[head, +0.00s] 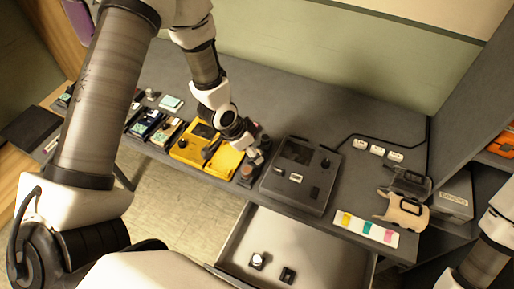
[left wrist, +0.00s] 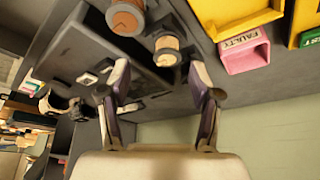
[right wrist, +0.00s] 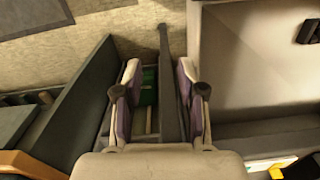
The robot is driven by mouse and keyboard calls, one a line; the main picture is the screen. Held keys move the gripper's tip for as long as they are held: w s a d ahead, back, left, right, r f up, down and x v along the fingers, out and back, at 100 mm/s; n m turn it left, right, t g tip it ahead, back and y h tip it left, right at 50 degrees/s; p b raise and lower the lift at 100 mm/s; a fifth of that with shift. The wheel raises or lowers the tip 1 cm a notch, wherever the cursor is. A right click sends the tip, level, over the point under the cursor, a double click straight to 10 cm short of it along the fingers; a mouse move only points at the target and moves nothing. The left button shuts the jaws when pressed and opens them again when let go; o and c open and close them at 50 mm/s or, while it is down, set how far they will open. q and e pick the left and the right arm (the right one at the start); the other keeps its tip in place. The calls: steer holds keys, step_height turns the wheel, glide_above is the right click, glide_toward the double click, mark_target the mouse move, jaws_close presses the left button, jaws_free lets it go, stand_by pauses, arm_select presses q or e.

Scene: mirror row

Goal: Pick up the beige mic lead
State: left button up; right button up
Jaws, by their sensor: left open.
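A beige piece with a looped shape (head: 405,213), which looks like the beige mic lead, lies at the right end of the grey bench, in front of a similar dark piece (head: 406,181). My left gripper (head: 256,156) is well to its left, low over the bench beside the dark console. In the left wrist view its fingers (left wrist: 160,76) are open and empty, with a beige-topped spool (left wrist: 167,48) just beyond the tips and a brown-topped spool (left wrist: 126,16) farther off. My right gripper (right wrist: 157,85) is open and apart from the lead.
The dark console (head: 300,172) stands mid-bench. Yellow trays (head: 222,160) are left of it, and a pink bin marked FAULTY (left wrist: 243,52) shows nearby. A colour-marked white strip (head: 364,230) lies at the front edge. An open drawer (head: 330,247) juts below. The back of the bench is mostly clear.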

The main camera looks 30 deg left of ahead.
arm_select(q)
steer(key=f, duration=0.1)
steer(key=w+f+p, duration=0.1)
steer(key=f, duration=0.1)
steer(key=w+f, duration=0.1)
steer(key=shift+w+d+f, duration=0.1)
steer(key=shift+w+f, duration=0.15)
steer(key=shift+f, duration=0.1)
steer(key=shift+s+d+r, duration=0.1)
steer(key=shift+s+r, duration=0.05)
steer(key=shift+c, duration=0.3)
steer(key=shift+s+r, duration=0.1)
steer(key=c, duration=1)
